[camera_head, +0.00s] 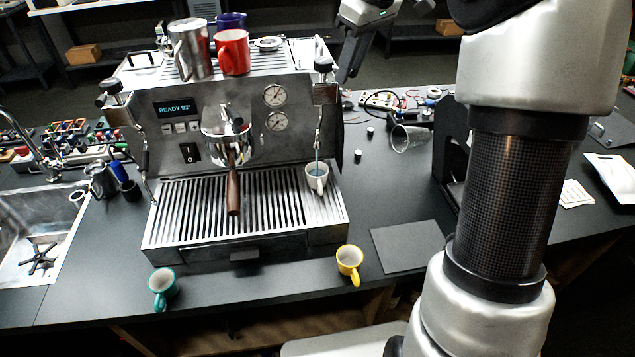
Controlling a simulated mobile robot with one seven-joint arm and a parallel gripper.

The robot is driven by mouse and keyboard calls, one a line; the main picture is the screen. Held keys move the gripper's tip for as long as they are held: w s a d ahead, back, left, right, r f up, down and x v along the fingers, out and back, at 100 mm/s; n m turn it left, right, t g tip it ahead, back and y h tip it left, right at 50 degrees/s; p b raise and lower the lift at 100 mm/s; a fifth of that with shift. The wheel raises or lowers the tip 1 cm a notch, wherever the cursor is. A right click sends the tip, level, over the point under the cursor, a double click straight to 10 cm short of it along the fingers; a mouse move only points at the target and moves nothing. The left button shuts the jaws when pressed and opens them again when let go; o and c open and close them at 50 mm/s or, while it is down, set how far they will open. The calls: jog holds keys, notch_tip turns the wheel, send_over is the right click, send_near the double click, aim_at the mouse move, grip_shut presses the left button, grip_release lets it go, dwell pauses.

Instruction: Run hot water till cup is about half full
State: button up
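The espresso machine (225,125) stands on the dark counter, and its display reads "READY 93°" as far as I can make out. A white cup (314,186) stands upright on the right end of the drip tray (185,215), under the right-hand spout (318,135). A thin bluish line runs from the spout tip into the cup, and it looks like water. The level inside is too small to tell. A black knob (323,66) sits at the machine's upper right. My gripper (346,74) is just right of this knob; I cannot tell whether they touch or how far its fingers are apart.
A steel pitcher (190,50), a red mug (232,52) and a blue mug (231,20) stand on the machine. A clear glass (408,138) lies right. A sink (35,235) is left.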

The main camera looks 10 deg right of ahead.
jog(key=shift+s+a+m+t+h, duration=0.15)
jog(key=shift+s+a+m+h, duration=0.2)
jog(key=shift+a+m, duration=0.7)
jog(key=shift+s+a+m+t+h, duration=0.15)
jog(key=shift+a+m+h, duration=0.3)
jog(key=shift+m, duration=1.25)
jog(key=shift+s+a+m+t+h, duration=0.1)
jog(key=shift+s+a+m+h, duration=0.25)
jog(key=shift+a+m, duration=0.7)
jog(key=o, duration=0.4)
jog(key=shift+d+m, duration=0.3)
notch_tip(320, 180, up, 7)
jog(key=p, duration=0.1)
